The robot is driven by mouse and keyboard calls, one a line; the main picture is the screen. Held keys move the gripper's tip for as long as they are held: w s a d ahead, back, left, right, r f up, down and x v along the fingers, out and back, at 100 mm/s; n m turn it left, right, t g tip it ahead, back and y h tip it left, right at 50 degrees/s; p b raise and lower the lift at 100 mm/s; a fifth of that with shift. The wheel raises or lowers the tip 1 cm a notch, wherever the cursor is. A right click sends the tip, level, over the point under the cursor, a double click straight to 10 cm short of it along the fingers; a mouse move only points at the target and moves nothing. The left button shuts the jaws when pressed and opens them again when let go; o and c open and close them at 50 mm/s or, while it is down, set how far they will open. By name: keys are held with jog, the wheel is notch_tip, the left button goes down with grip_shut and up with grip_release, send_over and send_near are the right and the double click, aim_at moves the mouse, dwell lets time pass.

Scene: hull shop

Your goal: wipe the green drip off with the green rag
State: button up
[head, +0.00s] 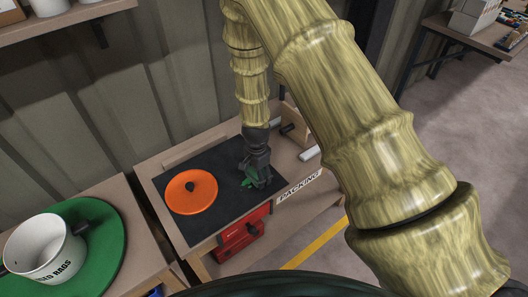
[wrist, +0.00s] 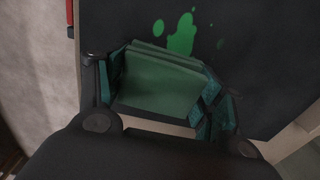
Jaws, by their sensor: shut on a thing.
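My gripper (head: 257,172) is low over the dark mat (head: 218,222) on the packing bench. In the wrist view, my gripper (wrist: 165,98) is shut on the folded green rag (wrist: 160,82), which sits between its two fingers. The green drip (wrist: 181,36) is a bright irregular blotch with smaller spots on the dark mat, just beyond the rag in the wrist view. I cannot tell whether the rag touches the mat. In the head view, some green shows at the gripper, but rag and drip cannot be told apart there.
An orange round lid (head: 190,195) with a dark knob lies on the mat left of my gripper. A red box (head: 243,234) is under the bench front, near the PACKING label (head: 300,187). A white rag bucket (head: 42,245) stands on a green disc (head: 105,222) at left.

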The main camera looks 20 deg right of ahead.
jog(key=shift+w+d, duration=0.2)
jog(key=shift+d, duration=0.4)
jog(key=shift+w+d, duration=0.15)
jog(key=shift+d, duration=0.4)
jog(key=shift+w+d+r, duration=0.1)
jog(key=shift+d+r, duration=0.05)
jog(key=shift+d, duration=0.2)
jog(key=shift+w+r+p, duration=0.1)
jog(key=shift+r+p, duration=0.15)
jog(key=shift+p, duration=0.3)
notch_tip(320, 180, up, 2)
jog(key=shift+w+r+p, duration=0.1)
jog(key=shift+r+p, duration=0.15)
jog(key=shift+p, duration=0.05)
jog(key=shift+s+r+p, duration=0.25)
jog(key=shift+r+p, duration=0.3)
jog(key=shift+r, duration=0.25)
jog(key=shift+w+r+p, duration=0.1)
jog(key=shift+r+p, duration=0.45)
jog(key=shift+r, duration=0.05)
notch_tip(320, 180, up, 2)
jog(key=shift+r+p, duration=0.25)
jog(key=shift+p, duration=0.65)
